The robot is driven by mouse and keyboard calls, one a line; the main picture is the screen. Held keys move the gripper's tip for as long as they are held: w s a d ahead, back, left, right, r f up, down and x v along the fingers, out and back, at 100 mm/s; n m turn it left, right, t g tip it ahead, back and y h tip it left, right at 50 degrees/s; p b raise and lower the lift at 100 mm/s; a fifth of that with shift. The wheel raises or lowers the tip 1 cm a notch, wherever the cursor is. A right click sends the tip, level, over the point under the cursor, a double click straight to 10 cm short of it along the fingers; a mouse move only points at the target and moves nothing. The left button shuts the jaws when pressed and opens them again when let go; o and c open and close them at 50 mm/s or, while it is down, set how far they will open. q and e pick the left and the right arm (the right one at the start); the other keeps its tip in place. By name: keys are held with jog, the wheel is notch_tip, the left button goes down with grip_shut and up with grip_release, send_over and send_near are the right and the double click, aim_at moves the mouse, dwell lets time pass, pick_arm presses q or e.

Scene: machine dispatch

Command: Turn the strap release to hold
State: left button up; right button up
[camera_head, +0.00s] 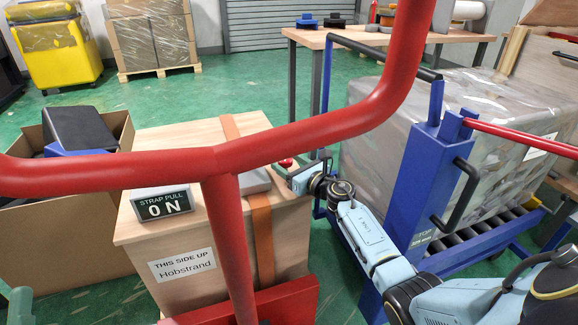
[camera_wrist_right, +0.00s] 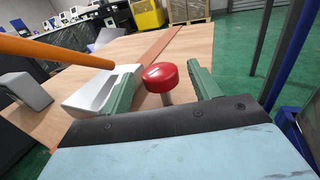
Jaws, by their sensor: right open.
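The strap release shows as a round red knob on a short stem (camera_wrist_right: 160,77), beside a grey housing (camera_wrist_right: 88,92) on a wooden crate (camera_head: 187,260). In the head view the knob (camera_head: 286,162) is small, at the crate's right edge. My right gripper (camera_wrist_right: 165,84) is open, with one green finger on each side of the knob; I cannot tell whether they touch it. In the head view this gripper (camera_head: 296,176) is at the crate's right edge. A display (camera_head: 162,204) reads "STRAP PULL ON". A grey-green part at the lower left edge may be my left gripper (camera_head: 20,306); its jaws are unclear.
A red tubular frame (camera_head: 270,150) crosses the front of the head view. A blue post (camera_head: 428,185) and a wrapped load on rollers (camera_head: 390,140) stand to the right. An orange strap (camera_head: 262,240) runs over the crate. An open cardboard box (camera_head: 40,258) stands left.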

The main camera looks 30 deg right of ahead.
pick_arm(q)
jog(key=shift+r, duration=0.1)
pick_arm(e)
jog(key=shift+w, duration=0.1)
jog(key=shift+c, duration=0.2)
jog(key=c, duration=0.9)
jog(key=m+h, duration=0.1)
jog(key=h, duration=0.1)
jog(key=m+h+p, duration=0.2)
jog(key=h, duration=0.1)
jog(key=shift+a+m+h, duration=0.3)
jog(key=shift+a, duration=0.05)
pick_arm(q)
notch_tip(320, 180, down, 9)
jog(key=w+a+g+y, duration=0.1)
jog(key=g+y, duration=0.1)
jog(key=g, duration=0.4)
jog(key=shift+w+p, duration=0.25)
jog(key=shift+p, duration=0.05)
pick_arm(e)
jog(key=shift+m+h, duration=0.4)
jog(key=shift+h, duration=0.2)
pick_arm(q)
jog(key=shift+a, duration=0.1)
pick_arm(e)
jog(key=o, duration=0.9)
jog(key=shift+o, duration=0.2)
